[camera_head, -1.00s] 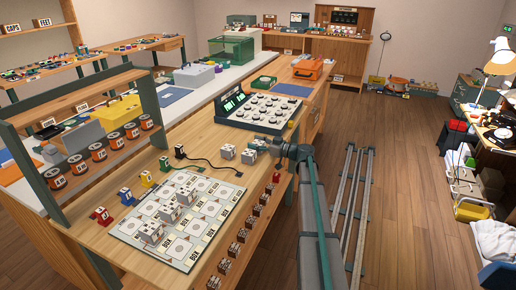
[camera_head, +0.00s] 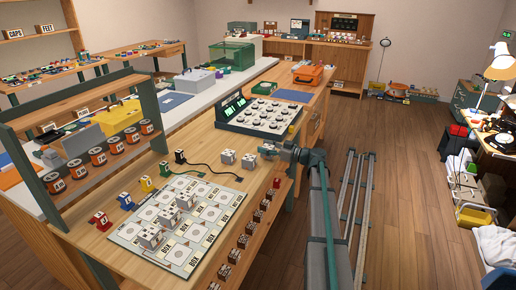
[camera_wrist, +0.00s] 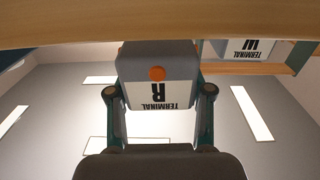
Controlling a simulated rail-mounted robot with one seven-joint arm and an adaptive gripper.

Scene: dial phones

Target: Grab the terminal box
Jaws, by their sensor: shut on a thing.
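In the wrist view my gripper (camera_wrist: 158,95) is shut on a terminal box (camera_wrist: 157,82). The box is grey with a white face, an orange round spot and the upside-down label "TERMINAL R". The two fingers clasp it on its left and right sides. In the camera_head view my gripper (camera_head: 268,151) is at the right edge of the workbench (camera_head: 215,172), just right of two pale cubes; the held box is too small to make out there. Another labelled terminal box, marked "W" (camera_wrist: 250,50), shows at the upper right of the wrist view.
A wooden edge (camera_wrist: 150,25) runs across the top of the wrist view, close to the held box. On the bench are a printed board (camera_head: 175,222) with pale cubes, a dial panel (camera_head: 262,117), and a rack of spools (camera_head: 100,155). Floor rails (camera_head: 350,210) lie to the right.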

